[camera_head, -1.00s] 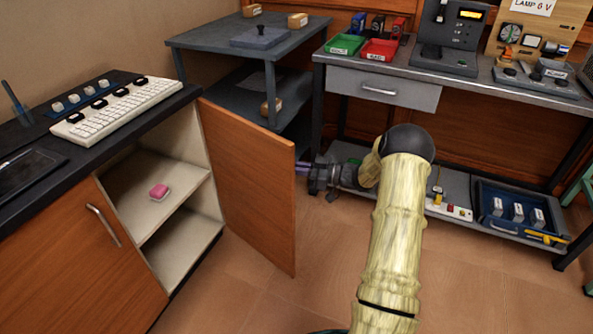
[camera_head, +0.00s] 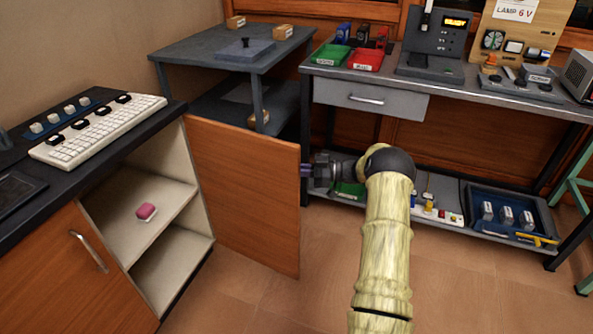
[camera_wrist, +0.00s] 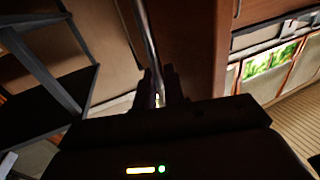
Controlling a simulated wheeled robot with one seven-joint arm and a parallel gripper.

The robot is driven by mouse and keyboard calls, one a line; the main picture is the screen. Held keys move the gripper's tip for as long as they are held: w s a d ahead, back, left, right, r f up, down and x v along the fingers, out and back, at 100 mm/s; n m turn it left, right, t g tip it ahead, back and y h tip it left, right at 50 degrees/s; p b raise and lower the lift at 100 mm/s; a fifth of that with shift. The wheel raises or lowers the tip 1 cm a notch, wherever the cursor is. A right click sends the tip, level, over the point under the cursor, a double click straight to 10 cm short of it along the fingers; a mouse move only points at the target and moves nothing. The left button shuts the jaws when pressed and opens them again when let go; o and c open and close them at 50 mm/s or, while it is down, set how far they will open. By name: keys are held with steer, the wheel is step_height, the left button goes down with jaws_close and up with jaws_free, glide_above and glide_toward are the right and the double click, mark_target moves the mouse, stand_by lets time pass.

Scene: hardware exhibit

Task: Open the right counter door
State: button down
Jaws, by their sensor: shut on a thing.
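The right counter door (camera_head: 245,195) is a brown wooden panel standing wide open, its inner face toward my head camera. It is hinged at the right side of the black-topped counter (camera_head: 150,118). My gripper (camera_head: 308,170) is at the door's free edge, with its fingertips partly hidden behind the panel. In the wrist view, my gripper (camera_wrist: 160,90) is shut on the door's metal bar handle (camera_wrist: 147,35), close to the brown door face (camera_wrist: 187,45). The handle is hidden in the head view.
The left counter door (camera_head: 85,275) is shut. A grey shelf table (camera_head: 190,65) stands behind the open door, and a workbench (camera_head: 450,85) stands close to its free edge. The floor in front is clear.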

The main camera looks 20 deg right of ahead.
steer(key=shift+w+a+r, duration=0.1)
steer(key=shift+w+a, duration=0.05)
steer(key=shift+a, duration=0.15)
steer(key=c, duration=1.5)
jaws_free()
steer(key=shift+d, duration=0.25)
steer(key=p+v, duration=0.3)
steer(key=v, duration=1.4)
steer(key=shift+s+d, duration=0.15)
steer(key=shift+s, duration=0.05)
steer(key=shift+w, duration=0.1)
